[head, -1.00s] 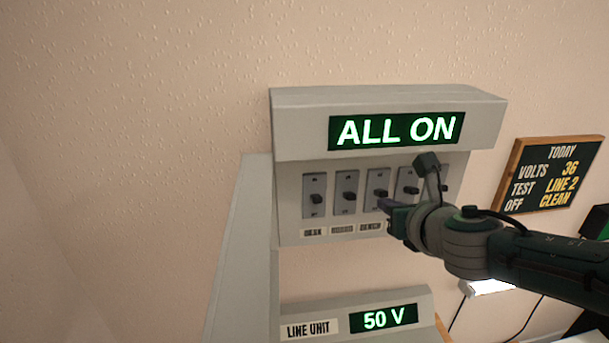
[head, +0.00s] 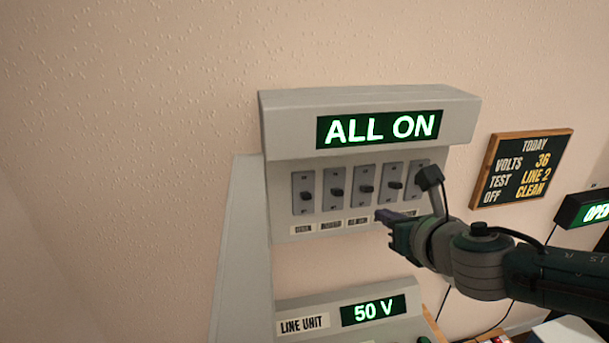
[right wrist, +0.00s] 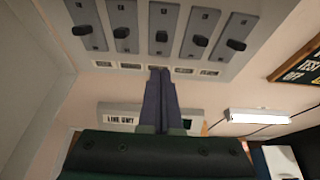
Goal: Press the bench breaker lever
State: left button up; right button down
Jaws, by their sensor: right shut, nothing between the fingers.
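The grey breaker panel (head: 268,150) on the wall has several dark levers in a row under a green "ALL ON" display (head: 379,129). Small labels sit below them; the third, blurred, seems to read BENCH (head: 358,221). The third lever (head: 367,189) stands out from its plate like its neighbours; it also shows in the right wrist view (right wrist: 160,36). My right gripper (head: 381,214) is shut and empty, its tips below the third lever by the label strip. In the right wrist view the closed fingers (right wrist: 160,72) point up at the panel, apart from the lever. My left gripper is out of view.
The line unit (head: 303,325) with a "50 V" display is below the panel. A notice board (head: 527,165) hangs at the right, above a dark box with a green sign (head: 594,212). The wall left of the panel is bare.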

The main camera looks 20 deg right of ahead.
pick_arm(q)
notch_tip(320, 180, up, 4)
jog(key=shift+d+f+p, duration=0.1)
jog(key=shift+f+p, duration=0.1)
jog(key=shift+p, duration=0.8)
pick_arm(e)
jog(key=s+r, duration=0.3)
jog(key=s, duration=0.1)
jog(key=shift+a+r, duration=0.4)
